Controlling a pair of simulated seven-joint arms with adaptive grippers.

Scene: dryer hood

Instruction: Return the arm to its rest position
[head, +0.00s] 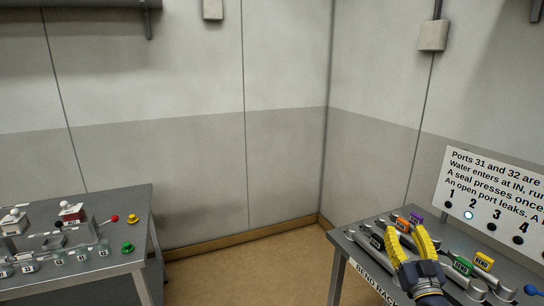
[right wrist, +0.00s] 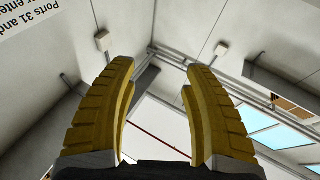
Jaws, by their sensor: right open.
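My right gripper (head: 412,243) has yellow ridged fingers and a dark body. In the head view it is over the grey bend rack table at the lower right, in front of part of the rack. The right wrist view shows its two fingers (right wrist: 158,85) spread apart with nothing between them. Beyond them are only walls and ceiling, so the gripper points upward. My left gripper is in neither view.
The bend rack (head: 367,267) holds grey pipe pieces with coloured tags, and a text sign (head: 505,190) stands behind it. A grey table (head: 139,205) with small glass jars and red, yellow and green knobs is at left. Open floor (head: 250,272) lies between the tables.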

